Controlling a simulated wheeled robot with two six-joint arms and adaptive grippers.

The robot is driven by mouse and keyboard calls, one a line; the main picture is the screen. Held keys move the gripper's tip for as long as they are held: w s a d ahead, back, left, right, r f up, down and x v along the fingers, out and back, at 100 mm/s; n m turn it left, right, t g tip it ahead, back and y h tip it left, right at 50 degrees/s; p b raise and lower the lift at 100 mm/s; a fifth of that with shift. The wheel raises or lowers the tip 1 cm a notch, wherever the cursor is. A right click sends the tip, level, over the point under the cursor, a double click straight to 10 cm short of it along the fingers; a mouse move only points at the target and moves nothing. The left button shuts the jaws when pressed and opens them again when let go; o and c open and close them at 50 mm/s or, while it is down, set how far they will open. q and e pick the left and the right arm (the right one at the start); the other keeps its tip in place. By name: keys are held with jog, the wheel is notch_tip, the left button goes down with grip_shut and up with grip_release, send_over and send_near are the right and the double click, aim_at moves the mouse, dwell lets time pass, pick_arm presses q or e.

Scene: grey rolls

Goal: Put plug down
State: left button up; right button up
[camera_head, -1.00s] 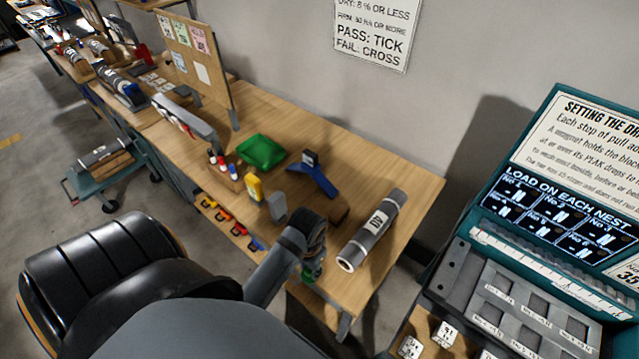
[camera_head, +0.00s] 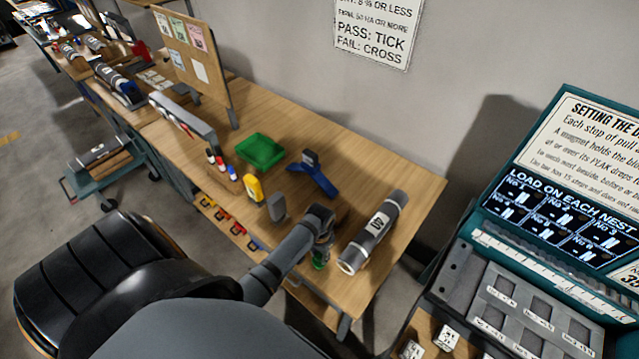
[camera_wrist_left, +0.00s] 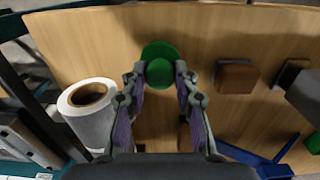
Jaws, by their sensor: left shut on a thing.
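The green plug (camera_head: 319,263) is at the end of my left arm in the head view, close to the front edge of the wooden table (camera_head: 405,165). My left gripper (camera_head: 322,252) is shut on it. In the left wrist view the round green plug (camera_wrist_left: 160,52) sits between the fingertips of the left gripper (camera_wrist_left: 160,74), with the table top behind it. I cannot tell whether the plug touches the table. My right gripper is not in view.
A brown block (camera_wrist_left: 237,77), a blue stand (camera_head: 313,175), a green tray (camera_head: 260,151) and a yellow item (camera_head: 253,188) are on the table. A teal test bench (camera_head: 560,180) stands at the right.

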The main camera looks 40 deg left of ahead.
pick_arm(q)
jog(key=o, duration=0.9)
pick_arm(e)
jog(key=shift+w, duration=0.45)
pick_arm(q)
jog(key=shift+r, duration=0.1)
notch_tip(320, 180, up, 12)
jog(key=b, duration=0.2)
jog(key=shift+b, duration=0.3)
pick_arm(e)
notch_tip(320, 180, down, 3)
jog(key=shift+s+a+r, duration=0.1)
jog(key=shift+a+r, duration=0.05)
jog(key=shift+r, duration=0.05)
